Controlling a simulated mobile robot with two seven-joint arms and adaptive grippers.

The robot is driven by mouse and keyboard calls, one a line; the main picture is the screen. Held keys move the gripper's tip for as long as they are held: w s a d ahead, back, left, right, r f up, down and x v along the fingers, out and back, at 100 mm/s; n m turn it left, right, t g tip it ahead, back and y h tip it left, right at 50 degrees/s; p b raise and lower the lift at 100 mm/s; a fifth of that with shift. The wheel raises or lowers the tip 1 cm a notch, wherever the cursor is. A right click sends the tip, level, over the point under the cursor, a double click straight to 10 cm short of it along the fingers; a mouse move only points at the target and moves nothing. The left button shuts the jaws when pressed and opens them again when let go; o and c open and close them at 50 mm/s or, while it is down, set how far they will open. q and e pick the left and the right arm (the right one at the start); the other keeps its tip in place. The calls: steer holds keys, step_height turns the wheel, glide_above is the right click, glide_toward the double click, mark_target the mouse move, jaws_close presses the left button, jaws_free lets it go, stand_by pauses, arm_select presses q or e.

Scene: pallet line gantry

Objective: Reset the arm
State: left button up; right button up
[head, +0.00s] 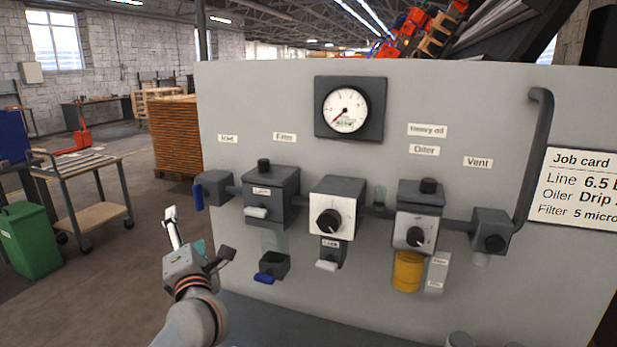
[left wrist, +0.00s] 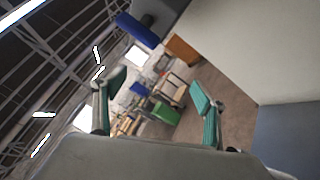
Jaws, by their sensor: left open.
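My left gripper (head: 198,246) is at the lower left of the head view, in front of the left edge of the grey panel (head: 270,90). Its fingers are spread apart and nothing is between them. In the left wrist view the two green-padded fingers (left wrist: 158,105) stand wide apart, with the room beyond showing between them. The gripper is below the blue-handled inlet valve (head: 213,190) and left of the filter bowl with a blue tab (head: 272,265), apart from both in the picture. My right gripper is not in view.
The panel carries a pressure gauge (head: 346,110), a regulator with a black knob (head: 333,208), an oiler with an amber bowl (head: 407,271) and a vent block (head: 491,232). A job card (head: 580,188) is at right.

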arm_select(q)
steer(key=s+d+r+m+t+h, duration=0.65)
steer(key=s+m, duration=0.25)
steer(key=m, duration=0.3)
steer(key=s+d+f+m+g+h, duration=0.65)
steer(key=d+f+m+h, duration=0.45)
steer(key=m, duration=0.7)
steer(key=s+a+f+m+g+y, duration=0.2)
steer(key=s+a+f+g+y, duration=0.15)
steer(key=f, duration=0.55)
steer(key=s+a+f+m+g+y, duration=0.2)
steer(key=s+a+f, duration=0.15)
steer(key=f, duration=0.45)
steer(key=s+a+f+g+y, duration=0.2)
steer(key=s+a+f+y, duration=0.15)
steer(key=a, duration=0.35)
steer(key=s+a+f+g+y, duration=0.1)
steer(key=s+a+f+y, duration=0.15)
steer(key=s+a, duration=0.3)
steer(key=s+a+f+g+y, duration=0.2)
steer(key=s+a+y, duration=0.15)
steer(key=a, duration=0.35)
steer(key=d+f+n+t+h, duration=0.2)
steer(key=d+f+h, duration=0.5)
steer(key=d+f, duration=0.7)
step_height(320, 180, down, 2)
steer(key=shift+w+d+f+n+t, duration=0.15)
steer(key=shift+w+f+n+t, duration=0.15)
steer(key=shift+t, duration=0.25)
